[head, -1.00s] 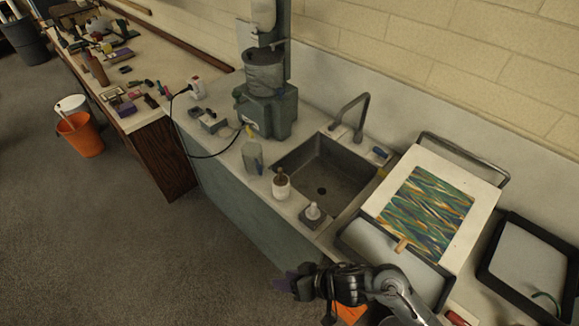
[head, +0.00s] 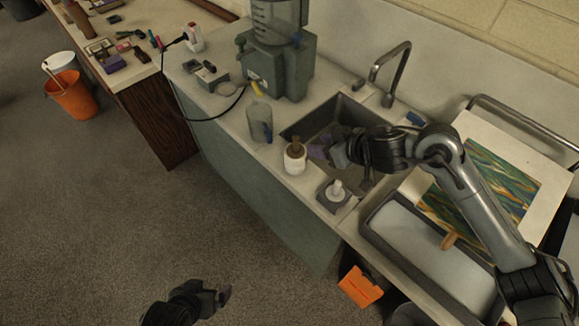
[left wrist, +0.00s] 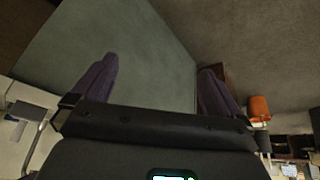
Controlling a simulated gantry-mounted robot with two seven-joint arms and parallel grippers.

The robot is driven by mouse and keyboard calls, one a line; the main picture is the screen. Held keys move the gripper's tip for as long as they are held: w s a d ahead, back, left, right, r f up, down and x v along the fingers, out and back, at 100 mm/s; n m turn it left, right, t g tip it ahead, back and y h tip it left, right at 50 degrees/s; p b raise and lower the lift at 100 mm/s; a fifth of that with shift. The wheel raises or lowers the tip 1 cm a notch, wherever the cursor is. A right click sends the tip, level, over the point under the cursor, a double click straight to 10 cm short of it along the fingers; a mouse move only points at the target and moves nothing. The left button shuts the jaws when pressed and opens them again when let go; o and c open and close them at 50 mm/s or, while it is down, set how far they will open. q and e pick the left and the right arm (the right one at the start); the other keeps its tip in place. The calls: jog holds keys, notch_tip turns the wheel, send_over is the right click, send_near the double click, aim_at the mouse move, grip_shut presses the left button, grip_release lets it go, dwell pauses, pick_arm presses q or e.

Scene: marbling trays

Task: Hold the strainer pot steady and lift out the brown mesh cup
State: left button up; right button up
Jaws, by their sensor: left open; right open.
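The strainer pot (head: 295,163) is a small white pot on the counter in front of the sink in the head view. The brown mesh cup (head: 296,145) sits in its top, with only its upper part showing. My right gripper (head: 320,151) is open, with purple fingers, just right of the pot over the sink's edge; I cannot tell if it touches. My left gripper (head: 222,294) is low over the floor at the bottom of the head view, well away from the pot. The left wrist view shows its two purple fingers (left wrist: 160,72) spread, with nothing between them.
A clear bottle (head: 260,122) stands behind and left of the pot. A white-knobbed item on a grey base (head: 337,191) is front right. The sink (head: 335,112) lies behind. A grey-rimmed tray (head: 380,238) is further right.

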pick_arm(q)
jog(key=w+d+f+n+t+h, duration=0.1)
jog(key=w+d+f, duration=0.2)
jog(key=d+f, duration=0.15)
jog(key=m+t+h, duration=0.4)
jog(key=m+t, duration=0.1)
jog(key=t, duration=0.2)
send_near(298, 152)
jog(key=f, duration=0.1)
jog(key=w+f, duration=0.1)
jog(key=f, duration=0.1)
jog(key=shift+w+a+f, duration=0.1)
jog(key=shift+w+f, duration=0.1)
jog(key=shift+w, duration=0.05)
jog(key=shift+w+r, duration=0.1)
jog(key=shift+w, duration=0.15)
jog(key=shift+x, duration=5.15)
jog(key=shift+r, duration=0.1)
jog(key=c, duration=1.2)
jog(key=shift+o, duration=0.2)
